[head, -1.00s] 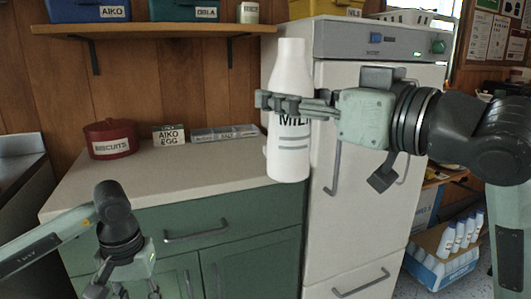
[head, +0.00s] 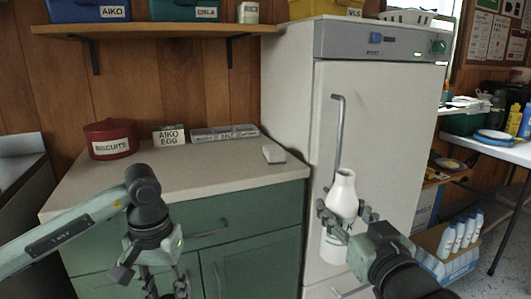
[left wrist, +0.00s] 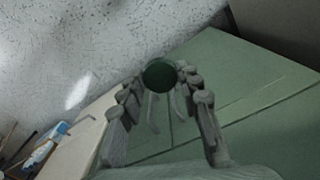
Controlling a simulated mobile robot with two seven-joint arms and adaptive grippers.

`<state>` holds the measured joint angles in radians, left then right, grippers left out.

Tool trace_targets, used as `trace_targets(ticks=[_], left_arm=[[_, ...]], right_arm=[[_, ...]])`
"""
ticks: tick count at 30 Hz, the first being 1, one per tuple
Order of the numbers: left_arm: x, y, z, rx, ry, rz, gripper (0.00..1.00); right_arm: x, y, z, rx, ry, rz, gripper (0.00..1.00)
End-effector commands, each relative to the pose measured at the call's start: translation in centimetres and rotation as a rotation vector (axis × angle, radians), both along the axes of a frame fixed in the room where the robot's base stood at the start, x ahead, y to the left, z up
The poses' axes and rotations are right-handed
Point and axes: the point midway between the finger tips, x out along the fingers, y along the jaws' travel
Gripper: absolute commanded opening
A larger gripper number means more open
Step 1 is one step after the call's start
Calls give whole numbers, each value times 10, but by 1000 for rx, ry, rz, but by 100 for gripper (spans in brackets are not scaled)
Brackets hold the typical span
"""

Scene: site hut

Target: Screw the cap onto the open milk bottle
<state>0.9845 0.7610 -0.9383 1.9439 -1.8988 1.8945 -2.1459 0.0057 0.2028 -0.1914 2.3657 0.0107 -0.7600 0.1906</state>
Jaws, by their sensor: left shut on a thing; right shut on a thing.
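The white milk bottle (head: 343,190) is upright in front of the refrigerator door in the head view. My right gripper (head: 346,212) is shut around its body and hides part of it. The bottle's top shows no cap. My left gripper (head: 166,288) points down in front of the green cabinet, left of the bottle and well apart from it. In the left wrist view a dark green round cap (left wrist: 160,73) sits between the fingertips of that gripper, which is shut on it. The cap does not show in the head view.
The counter (head: 215,172) holds a red biscuits tin (head: 110,139), an egg label box (head: 170,135), a grey tray (head: 224,133) and a small white block (head: 274,154). The refrigerator (head: 375,120) stands behind the bottle. A box of white bottles (head: 450,242) is on the floor at right.

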Motion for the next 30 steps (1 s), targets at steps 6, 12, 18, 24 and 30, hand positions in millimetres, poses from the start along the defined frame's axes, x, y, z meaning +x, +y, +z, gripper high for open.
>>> trace_targets(ticks=[6, 12, 18, 24, 30], left_arm=[[0, 0, 0, 0, 0, 0, 25], [0, 0, 0, 0, 0, 0, 25], [0, 0, 0, 0, 0, 1, 25], [0, 0, 0, 0, 0, 0, 25], [0, 0, 0, 0, 0, 0, 25]], right_arm=[[-36, -28, -85, 4, 13, -138, 0], [-68, -39, -128, 1, 5, -192, 0], [-79, -41, -141, 0, -2, -202, 0], [-79, -41, -141, 2, -3, -202, 0], [-79, -41, -140, 2, -3, -202, 0]])
